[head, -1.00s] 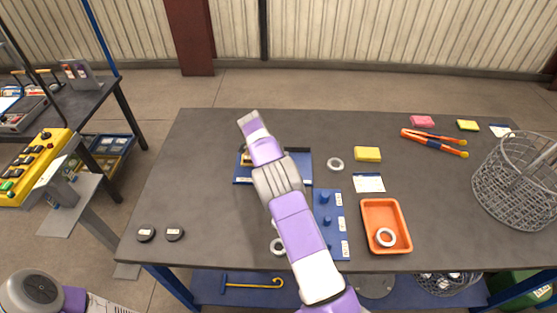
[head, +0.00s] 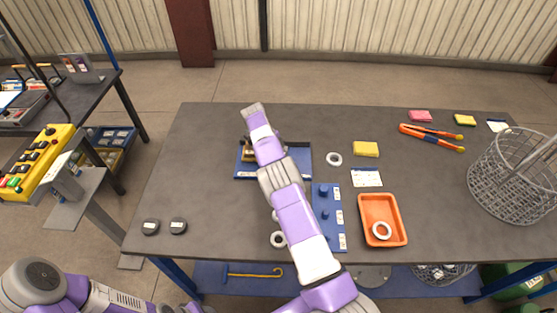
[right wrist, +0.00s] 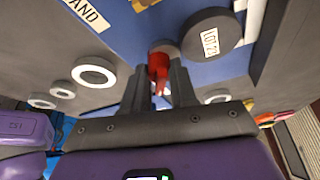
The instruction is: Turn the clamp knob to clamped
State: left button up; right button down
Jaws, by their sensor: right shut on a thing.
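The blue fixture plate (head: 300,160) lies on the dark table, partly covered by my right arm in the head view. In the right wrist view my right gripper (right wrist: 160,68) is shut on a small red knob (right wrist: 158,70), one finger on each side of it. The knob sits at the blue fixture, close to a dark round disc (right wrist: 211,36) with a white "LOT 22" label. The right fingers are hidden behind my arm in the head view. My left arm shows at the lower left, but its gripper is out of view.
A blue board with pegs (head: 328,215), an orange tray (head: 364,232) holding a white ring, and a yellow block (head: 366,149) lie to the right. Two black discs (head: 151,227) lie front left. A wire basket (head: 480,185) stands far right. The table's left side is mostly clear.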

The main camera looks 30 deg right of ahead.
jog(key=c, duration=0.9)
grip_release()
jog(key=shift+r, duration=0.1)
